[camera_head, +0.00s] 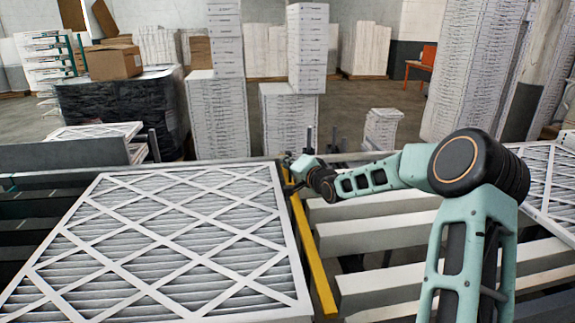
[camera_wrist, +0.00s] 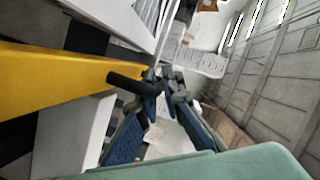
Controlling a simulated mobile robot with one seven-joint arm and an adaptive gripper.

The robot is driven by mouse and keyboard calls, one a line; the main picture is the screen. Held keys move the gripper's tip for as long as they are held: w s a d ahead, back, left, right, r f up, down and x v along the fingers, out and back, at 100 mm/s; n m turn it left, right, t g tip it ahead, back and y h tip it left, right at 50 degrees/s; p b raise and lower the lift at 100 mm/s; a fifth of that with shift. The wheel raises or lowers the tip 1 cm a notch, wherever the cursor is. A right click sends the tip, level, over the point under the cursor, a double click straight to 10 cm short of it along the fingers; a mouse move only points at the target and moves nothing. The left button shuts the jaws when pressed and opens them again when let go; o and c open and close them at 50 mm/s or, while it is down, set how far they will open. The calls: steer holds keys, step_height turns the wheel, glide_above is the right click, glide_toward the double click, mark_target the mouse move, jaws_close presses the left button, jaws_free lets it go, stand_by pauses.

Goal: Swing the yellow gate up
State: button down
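The yellow gate (camera_head: 311,249) is a long bar between the big filter and the pale slats in the head view. It lies low, running away from the camera. In the wrist view the yellow gate (camera_wrist: 55,85) fills the left side, with a short black handle (camera_wrist: 128,84) sticking out of it. My gripper (camera_head: 289,168) is at the gate's far end. In the wrist view my gripper (camera_wrist: 165,88) has its blue-padded fingers apart, with a narrow gap at the tips. The handle's end meets the left finger; whether they touch is unclear.
A large pleated filter (camera_head: 170,245) lies flat left of the gate. Pale slats (camera_head: 375,238) lie right of it, under my arm. Another filter (camera_head: 548,180) lies at the right. White box stacks (camera_head: 307,48) and a dark wrapped pallet (camera_head: 120,108) stand behind.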

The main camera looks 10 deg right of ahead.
steer(key=shift+r, duration=0.15)
stand_by(0.3)
steer(key=shift+r+p, duration=0.15)
steer(key=shift+p, duration=0.5)
